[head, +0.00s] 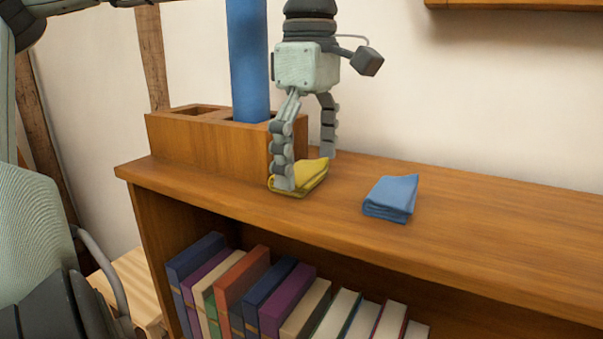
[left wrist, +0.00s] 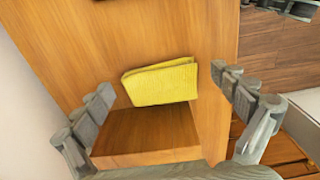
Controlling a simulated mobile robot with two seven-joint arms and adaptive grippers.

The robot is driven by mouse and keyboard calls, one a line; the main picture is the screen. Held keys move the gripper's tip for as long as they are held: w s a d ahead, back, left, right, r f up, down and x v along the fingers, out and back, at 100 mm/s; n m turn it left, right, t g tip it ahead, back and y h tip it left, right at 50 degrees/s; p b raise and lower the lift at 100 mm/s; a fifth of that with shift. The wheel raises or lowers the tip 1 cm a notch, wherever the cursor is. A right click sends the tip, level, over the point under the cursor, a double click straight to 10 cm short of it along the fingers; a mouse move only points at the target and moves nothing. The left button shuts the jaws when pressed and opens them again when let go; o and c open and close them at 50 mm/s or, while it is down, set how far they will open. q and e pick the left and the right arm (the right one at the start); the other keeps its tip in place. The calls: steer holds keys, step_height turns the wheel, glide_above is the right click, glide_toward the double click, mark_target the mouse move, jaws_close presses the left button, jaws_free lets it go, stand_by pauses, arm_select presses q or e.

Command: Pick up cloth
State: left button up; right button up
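A folded yellow cloth (head: 312,177) lies on top of the wooden bookshelf, close to the wooden box. It also shows in the left wrist view (left wrist: 160,83), lying flat between and ahead of the fingers. A folded blue cloth (head: 391,198) lies on the shelf top to its right. My left gripper (head: 307,165) points down over the yellow cloth, its fingers spread to either side. One finger hides part of the cloth's near left end. The gripper is open and holds nothing. It shows open in the left wrist view (left wrist: 165,100) too. My right gripper is not in view.
A wooden box with compartments (head: 215,145) stands left of the yellow cloth, with a tall blue cylinder (head: 248,60) upright in it. Several books (head: 240,290) stand on the lower shelf. The shelf top (head: 490,230) is clear right of the blue cloth. A wall is behind.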

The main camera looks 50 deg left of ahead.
arm_select(q)
steer(key=c, duration=1)
steer(key=shift+o, duration=0.2)
